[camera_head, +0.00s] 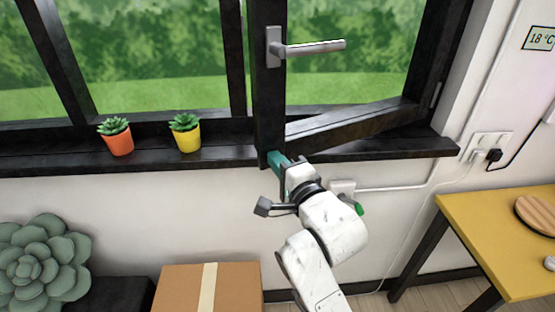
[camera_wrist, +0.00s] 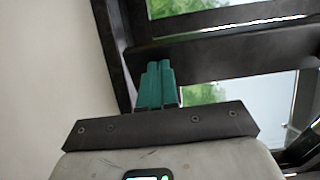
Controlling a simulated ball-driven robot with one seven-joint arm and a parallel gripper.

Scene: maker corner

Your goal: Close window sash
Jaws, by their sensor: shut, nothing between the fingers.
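The window sash (camera_head: 268,105) has a dark frame and stands ajar, its bottom rail slanting away from the sill towards the right. Its grey lever handle (camera_head: 315,47) points right, roughly level. My gripper (camera_head: 276,158) is shut and empty, its teal fingers at the lower corner of the sash's handle-side stile. In the wrist view the shut fingers (camera_wrist: 158,82) point at a dark frame bar (camera_wrist: 225,52). I cannot tell whether they touch it. The dark window frame (camera_head: 240,60) stands left of the sash stile.
On the dark sill (camera_head: 60,157) stand plants in an orange pot (camera_head: 119,143) and a yellow pot (camera_head: 187,137), left of the sash. Below are a cardboard box (camera_head: 180,290) and a large succulent (camera_head: 40,262). A yellow table (camera_head: 480,225) stands at right.

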